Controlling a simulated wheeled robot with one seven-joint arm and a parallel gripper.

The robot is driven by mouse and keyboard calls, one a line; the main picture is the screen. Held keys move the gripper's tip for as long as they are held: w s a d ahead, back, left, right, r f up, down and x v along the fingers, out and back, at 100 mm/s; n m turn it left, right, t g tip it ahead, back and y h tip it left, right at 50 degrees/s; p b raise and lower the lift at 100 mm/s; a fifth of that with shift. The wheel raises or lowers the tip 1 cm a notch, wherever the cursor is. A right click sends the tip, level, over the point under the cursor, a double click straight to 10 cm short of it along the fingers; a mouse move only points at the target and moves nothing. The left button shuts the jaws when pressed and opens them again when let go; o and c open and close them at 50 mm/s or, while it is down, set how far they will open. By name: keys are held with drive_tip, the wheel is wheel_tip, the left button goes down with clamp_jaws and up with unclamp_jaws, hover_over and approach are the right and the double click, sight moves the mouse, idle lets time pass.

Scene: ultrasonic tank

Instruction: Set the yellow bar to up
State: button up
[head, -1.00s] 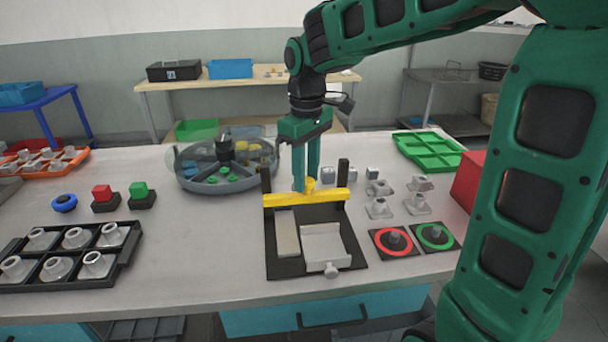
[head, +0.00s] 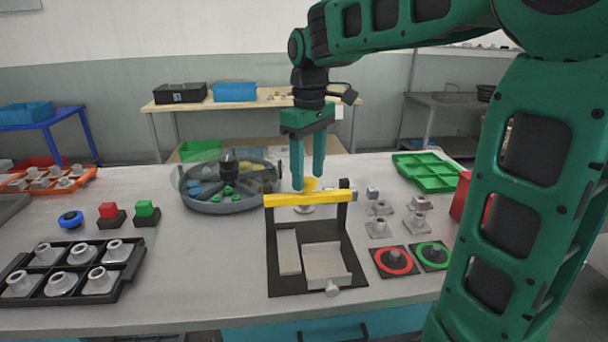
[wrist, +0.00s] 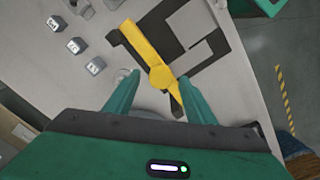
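The yellow bar (head: 285,200) lies level across the two black posts of a black fixture (head: 285,284), close to the post tops. A clear gap shows beneath it. A yellow knob (head: 310,184) stands on the bar. My gripper (head: 309,183) points down over the bar. Its fingers are apart, with the tips around the knob's height. In the wrist view the bar (wrist: 138,42) runs diagonally and its knob (wrist: 160,77) lies between the open fingers (wrist: 160,77), with space on both sides.
A round divided tray (head: 228,204) stands left of the fixture. Red (head: 394,261) and green (head: 434,255) ringed pads lie to its right, with several metal pieces behind. A black rack (head: 125,283) sits front left. A green tray (head: 428,170) is at back right.

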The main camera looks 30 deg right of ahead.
sight(308, 179)
drive_tip(key=shift+f, duration=0.15)
wheel_tip(308, 179, up, 11)
idle(0.6)
drive_tip(key=shift+w+f, duration=0.1)
drive_tip(key=shift+f, duration=0.05)
drive_tip(key=s+d+f+m, duration=0.3)
drive_tip(key=s+f+m, duration=0.1)
drive_tip(key=s+f, duration=0.3)
drive_tip(key=s+d+f+m, duration=0.3)
drive_tip(key=s+d+f, duration=0.1)
drive_tip(key=s+f, duration=0.4)
drive_tip(key=s+d+f+m, duration=0.4)
drive_tip(key=s+f, duration=0.3)
drive_tip(key=s, duration=0.3)
drive_tip(key=shift+s+f+m, duration=0.3)
drive_tip(key=shift+s, duration=0.1)
drive_tip(key=shift+w, duration=0.15)
